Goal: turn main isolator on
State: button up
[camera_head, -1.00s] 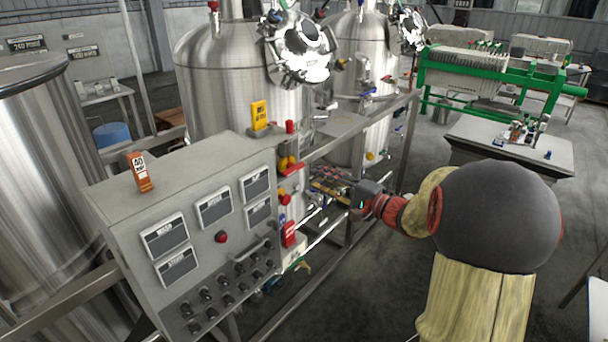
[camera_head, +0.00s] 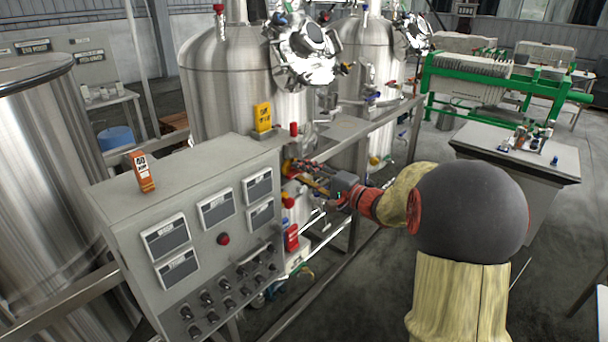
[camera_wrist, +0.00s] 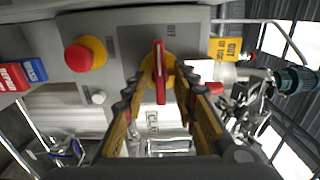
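The main isolator (camera_wrist: 160,65) is a red bar handle on a yellow disc, set on the grey side face of the control cabinet (camera_head: 130,215). In the wrist view the handle points along the picture's vertical, with an OFF label above it. My gripper (camera_wrist: 164,82) is open, with one finger on each side of the red handle. I see gaps between fingers and handle, and no clear contact. In the head view my gripper (camera_head: 300,174) reaches the cabinet's right side and largely hides the isolator.
A red and yellow emergency button (camera_wrist: 85,54) sits beside the isolator. Steel tanks (camera_head: 225,85) and a rail (camera_head: 355,125) stand close behind my arm.

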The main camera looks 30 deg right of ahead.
jog(key=shift+c, duration=0.7)
grip_shut()
jog(key=shift+m, duration=0.4)
jog(key=m+p, duration=1.3)
jog(key=m, duration=0.4)
dwell(0.3)
jog(key=shift+o, duration=0.7)
grip_release()
